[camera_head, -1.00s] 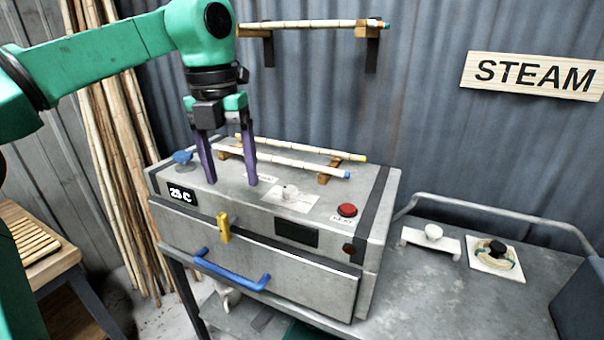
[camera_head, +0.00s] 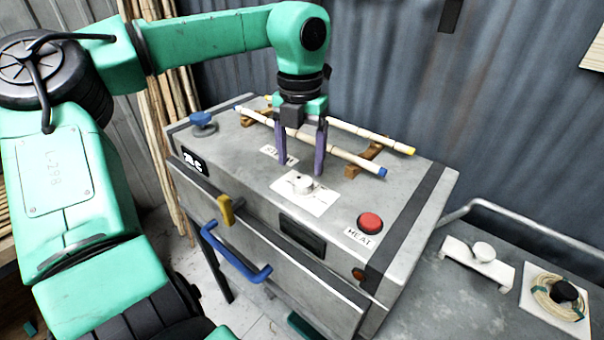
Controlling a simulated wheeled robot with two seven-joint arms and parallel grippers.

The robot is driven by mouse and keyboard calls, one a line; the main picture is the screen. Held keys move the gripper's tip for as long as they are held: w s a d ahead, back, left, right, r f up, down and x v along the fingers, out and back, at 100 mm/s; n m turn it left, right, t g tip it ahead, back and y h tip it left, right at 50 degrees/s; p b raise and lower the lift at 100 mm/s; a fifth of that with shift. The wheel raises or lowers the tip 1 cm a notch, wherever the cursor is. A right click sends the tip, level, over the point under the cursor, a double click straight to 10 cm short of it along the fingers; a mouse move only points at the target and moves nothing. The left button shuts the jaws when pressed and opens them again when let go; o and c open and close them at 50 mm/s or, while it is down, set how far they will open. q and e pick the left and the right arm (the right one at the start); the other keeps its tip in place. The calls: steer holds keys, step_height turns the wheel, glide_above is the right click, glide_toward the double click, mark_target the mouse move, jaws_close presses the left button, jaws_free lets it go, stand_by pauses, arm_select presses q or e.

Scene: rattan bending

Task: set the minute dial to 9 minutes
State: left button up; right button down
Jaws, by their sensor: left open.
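The minute dial (camera_head: 302,184) is a small white knob on a white plate (camera_head: 318,202) on top of the grey steam box (camera_head: 400,205). Its markings are too small to read. My left gripper (camera_head: 300,168) is open and points down, its two purple fingers just behind the dial, one to each side in the picture. I cannot tell whether a finger touches the plate. A dark display (camera_head: 302,235) on the box front below the dial shows no readable digits. My right gripper is not in view.
Two rattan poles (camera_head: 352,157) lie on wooden rests behind the gripper. A red HEAT button (camera_head: 370,222) is right of the dial, a blue knob (camera_head: 202,120) at the far left. The blue handle (camera_head: 238,262) and yellow latch (camera_head: 227,209) are in front.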

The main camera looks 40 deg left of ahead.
mark_target(304, 180)
arm_select(q)
steer(key=f, duration=0.2)
steer(key=w+f+p, duration=0.1)
steer(key=f, duration=0.2)
steer(key=shift+w+f, duration=0.3)
steer(key=shift+w, duration=0.05)
steer(key=shift+f, duration=0.25)
steer(key=shift+s, duration=0.4)
steer(key=shift+c, duration=0.5)
jaws_close()
steer(key=shift+w, duration=0.1)
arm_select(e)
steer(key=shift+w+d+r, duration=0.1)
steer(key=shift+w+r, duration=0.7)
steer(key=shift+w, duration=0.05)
